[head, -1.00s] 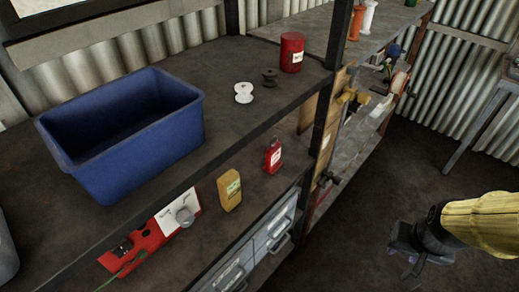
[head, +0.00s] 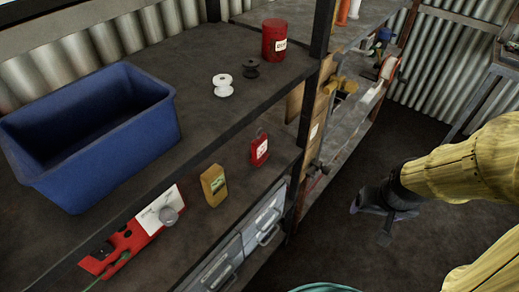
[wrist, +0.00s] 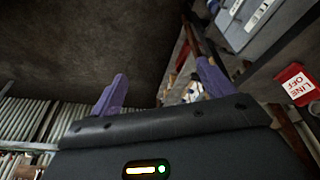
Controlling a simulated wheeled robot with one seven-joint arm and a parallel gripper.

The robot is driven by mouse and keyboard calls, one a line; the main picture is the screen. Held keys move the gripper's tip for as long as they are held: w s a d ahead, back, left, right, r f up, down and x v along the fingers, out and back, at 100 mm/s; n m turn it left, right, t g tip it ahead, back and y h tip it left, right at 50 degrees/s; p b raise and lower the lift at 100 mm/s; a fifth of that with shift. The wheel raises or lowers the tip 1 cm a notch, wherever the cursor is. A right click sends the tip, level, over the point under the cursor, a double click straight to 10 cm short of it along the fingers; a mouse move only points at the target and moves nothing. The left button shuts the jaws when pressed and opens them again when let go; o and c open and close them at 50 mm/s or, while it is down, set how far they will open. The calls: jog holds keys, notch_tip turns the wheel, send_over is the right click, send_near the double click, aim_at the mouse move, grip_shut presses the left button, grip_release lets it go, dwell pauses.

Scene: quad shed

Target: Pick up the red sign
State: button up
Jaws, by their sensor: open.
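The red sign (head: 260,150) stands on the lower shelf, right of a yellow container, with a pale label and a small loop on top. In the wrist view a red piece reading "LINE OFF" (wrist: 295,84) shows at the right edge, and it looks like the same sign. My gripper (head: 371,222) hangs over the floor at the right, clear of the shelf and apart from the sign. In the wrist view its two purple fingers are spread, with nothing between them (wrist: 162,75).
A yellow container (head: 214,186) and a red device with a white plate (head: 128,246) share the lower shelf. Grey drawers (head: 250,234) are below. A blue bin (head: 95,130), a white spool (head: 222,85), a dark spool (head: 251,68) and a red can (head: 274,40) stand above. The right floor is open.

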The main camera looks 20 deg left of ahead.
jog(key=w+a+f+n+t+y, duration=0.2)
jog(key=w+f+n, duration=0.1)
jog(key=w, duration=0.4)
jog(key=w+a+f+n+t+y, duration=0.1)
jog(key=w+a+f+n+t, duration=0.15)
jog(key=w, duration=0.45)
jog(key=s+a+n+g+y, duration=0.1)
jog(key=a+n+g+y, duration=0.1)
jog(key=a+n+y, duration=0.6)
jog(key=a+y, duration=0.5)
jog(key=y, duration=0.1)
jog(key=shift+s+f, duration=0.15)
jog(key=shift+f, duration=0.2)
jog(key=p, duration=0.4)
send_near(262, 146)
jog(key=x, duration=0.5)
jog(key=shift+w+a+f, duration=0.1)
jog(key=shift+w+a, duration=0.1)
jog(key=shift+a, duration=0.1)
